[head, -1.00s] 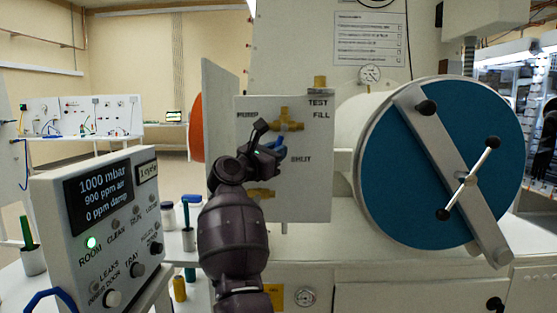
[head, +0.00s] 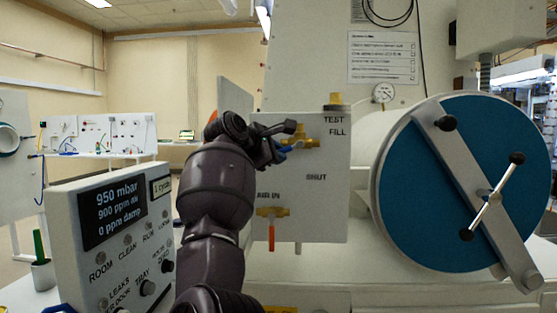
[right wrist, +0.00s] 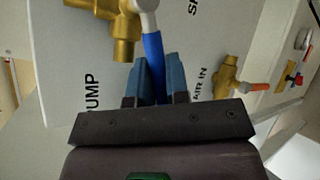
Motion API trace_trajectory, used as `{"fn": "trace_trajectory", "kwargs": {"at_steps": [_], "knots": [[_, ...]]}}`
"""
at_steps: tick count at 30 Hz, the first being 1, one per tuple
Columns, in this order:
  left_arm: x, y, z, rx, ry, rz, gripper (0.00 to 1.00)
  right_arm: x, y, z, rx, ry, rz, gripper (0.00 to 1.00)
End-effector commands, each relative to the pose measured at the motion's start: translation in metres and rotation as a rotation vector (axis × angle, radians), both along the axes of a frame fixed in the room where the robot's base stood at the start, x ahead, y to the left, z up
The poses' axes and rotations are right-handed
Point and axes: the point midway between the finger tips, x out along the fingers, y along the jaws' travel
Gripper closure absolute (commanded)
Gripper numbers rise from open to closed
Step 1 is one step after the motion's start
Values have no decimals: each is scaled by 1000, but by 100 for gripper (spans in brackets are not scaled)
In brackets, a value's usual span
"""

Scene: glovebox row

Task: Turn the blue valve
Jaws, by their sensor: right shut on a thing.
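The blue valve's lever (right wrist: 153,62) runs from a pale hub down between my right gripper's (right wrist: 158,78) two blue-grey fingers, which are shut on it. Its brass body (right wrist: 122,38) is on the white panel. In the head view my right gripper (head: 277,143) is at the brass valve (head: 305,141), and only a little blue of the lever shows beside it. The lever points left across the panel, towards the PUMP side. The PUMP label (right wrist: 91,93) shows in the wrist view but is hidden by my gripper in the head view. My left gripper is out of view.
Below is the AIR IN valve with an orange lever (head: 271,236) hanging down. The control box's display (head: 114,214) at left reads 950 mbar. The large blue round door (head: 420,190) with its bar and handle is to the right.

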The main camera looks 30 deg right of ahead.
Motion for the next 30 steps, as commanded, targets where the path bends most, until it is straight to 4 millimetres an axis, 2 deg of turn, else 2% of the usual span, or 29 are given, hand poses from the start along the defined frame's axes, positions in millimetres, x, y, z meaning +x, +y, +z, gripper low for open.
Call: {"fn": "trace_trajectory", "kwargs": {"at_steps": [9,24,25,29,30], "knots": [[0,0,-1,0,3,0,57,1,2,6,90,-58,0,100],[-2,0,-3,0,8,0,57,1,1,6,103,-69,-1,100],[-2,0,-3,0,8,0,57,1,1,6,103,-68,-1,81],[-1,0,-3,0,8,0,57,1,1,7,103,-68,-1,61],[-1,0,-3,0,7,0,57,1,1,7,102,-68,-1,60]]}}
